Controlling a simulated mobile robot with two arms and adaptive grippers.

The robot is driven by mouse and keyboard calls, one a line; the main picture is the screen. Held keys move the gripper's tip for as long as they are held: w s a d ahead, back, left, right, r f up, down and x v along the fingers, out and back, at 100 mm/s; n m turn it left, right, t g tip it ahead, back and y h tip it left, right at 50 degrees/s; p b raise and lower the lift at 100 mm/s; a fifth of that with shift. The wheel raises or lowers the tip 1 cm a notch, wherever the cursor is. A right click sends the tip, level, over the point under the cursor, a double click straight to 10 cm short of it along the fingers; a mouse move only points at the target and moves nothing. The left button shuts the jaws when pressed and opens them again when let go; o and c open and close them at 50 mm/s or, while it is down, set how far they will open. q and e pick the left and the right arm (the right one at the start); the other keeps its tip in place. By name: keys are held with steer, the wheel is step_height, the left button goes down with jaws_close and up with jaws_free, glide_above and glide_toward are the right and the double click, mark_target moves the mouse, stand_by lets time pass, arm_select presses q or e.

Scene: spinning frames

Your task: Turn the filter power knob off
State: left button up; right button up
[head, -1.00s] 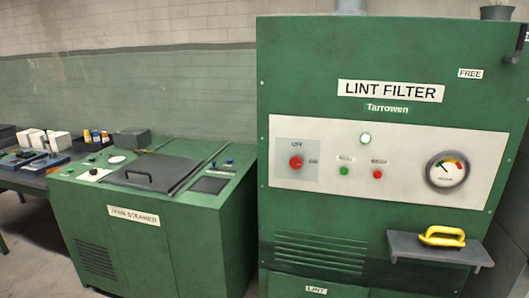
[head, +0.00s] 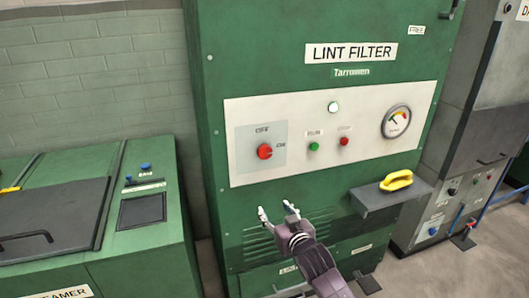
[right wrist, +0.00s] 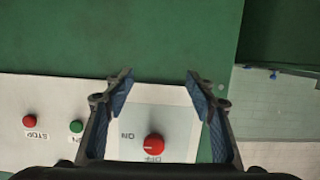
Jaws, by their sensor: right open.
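The red filter power knob (head: 264,151) sits on a grey square plate on the pale panel of the green lint filter (head: 232,60). OFF is printed above it and ON to its right. Its pointer direction is too small to tell. My right gripper (head: 277,211) is open and empty, below the knob in the head view and apart from it. In the right wrist view the picture is upside down; the knob (right wrist: 154,144) shows between the open fingers (right wrist: 158,80), beyond them. My left gripper is not in view.
A green button (head: 314,147) and a red button (head: 345,142) are right of the knob. A lit white lamp (head: 334,107) and a gauge (head: 396,121) share the panel. A shelf (head: 376,202) with a yellow-handled tool (head: 396,180) juts out at lower right.

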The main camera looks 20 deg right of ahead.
mark_target(266, 152)
step_height(266, 152, up, 16)
steer(key=t, duration=0.3)
steer(key=w+p, duration=0.1)
steer(key=w, duration=0.6)
steer(key=shift+a, duration=0.15)
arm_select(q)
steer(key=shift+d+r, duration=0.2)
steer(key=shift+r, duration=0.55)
arm_select(e)
steer(key=shift+w, duration=0.55)
steer(key=shift+f, duration=0.1)
steer(key=c, duration=1.1)
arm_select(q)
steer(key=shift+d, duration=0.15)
